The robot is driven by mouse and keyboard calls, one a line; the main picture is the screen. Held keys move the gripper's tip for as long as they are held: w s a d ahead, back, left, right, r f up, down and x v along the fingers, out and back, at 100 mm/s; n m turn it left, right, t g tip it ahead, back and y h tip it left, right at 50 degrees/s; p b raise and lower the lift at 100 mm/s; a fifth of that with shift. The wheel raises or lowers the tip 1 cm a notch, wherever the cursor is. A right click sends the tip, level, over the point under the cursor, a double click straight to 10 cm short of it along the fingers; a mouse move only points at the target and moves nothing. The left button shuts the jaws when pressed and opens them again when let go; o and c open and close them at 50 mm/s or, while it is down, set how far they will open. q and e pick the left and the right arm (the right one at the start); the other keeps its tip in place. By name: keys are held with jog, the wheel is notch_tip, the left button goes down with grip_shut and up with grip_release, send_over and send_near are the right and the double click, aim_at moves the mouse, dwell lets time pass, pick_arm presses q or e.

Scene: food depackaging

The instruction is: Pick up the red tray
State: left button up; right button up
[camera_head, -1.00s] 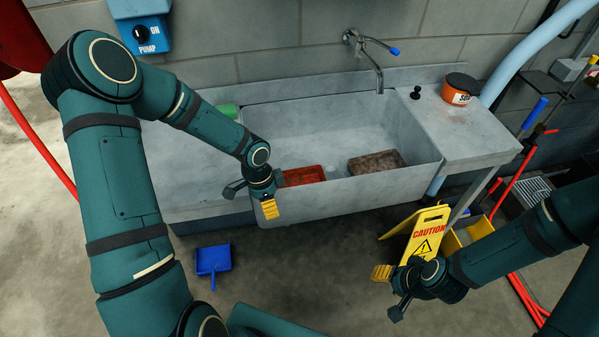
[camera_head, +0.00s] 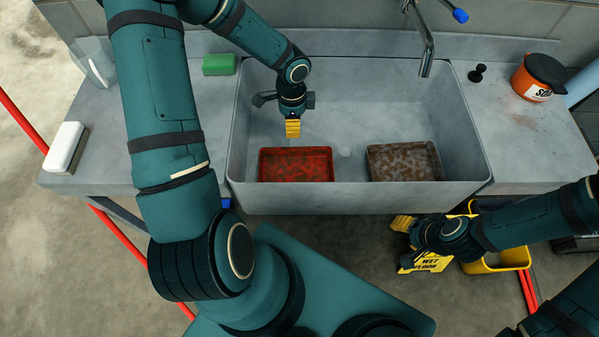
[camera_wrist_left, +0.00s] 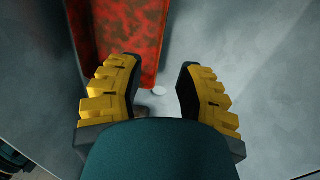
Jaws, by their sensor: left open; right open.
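The red tray (camera_head: 296,164), dirty and speckled, lies in the sink basin at the front left. My left gripper (camera_head: 292,128) is over the basin, just behind and above the red tray, apparently not touching it. In the left wrist view the red tray (camera_wrist_left: 130,35) lies beyond the open yellow fingers of my left gripper (camera_wrist_left: 160,90), mostly left of centre, and nothing is between them. My right gripper (camera_head: 404,226) is in front of the sink, low at the right, open and away from the tray.
A brown, dirty tray (camera_head: 404,162) lies in the sink (camera_head: 400,100) to the right of the red one. The tap (camera_head: 424,45) hangs over the back. A green sponge (camera_head: 219,64), a white brush (camera_head: 65,147) and an orange soap tub (camera_head: 537,78) stand on the counters.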

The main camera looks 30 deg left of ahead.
pick_arm(q)
jog(key=b, duration=0.2)
send_over(294, 155)
jog(key=f, duration=0.8)
jog(key=shift+w+a, duration=0.1)
jog(key=shift+w, duration=0.2)
jog(key=shift+s+f+b, duration=0.2)
jog(key=shift+f+b, duration=0.1)
jog(key=shift+f, duration=2.65)
grip_shut()
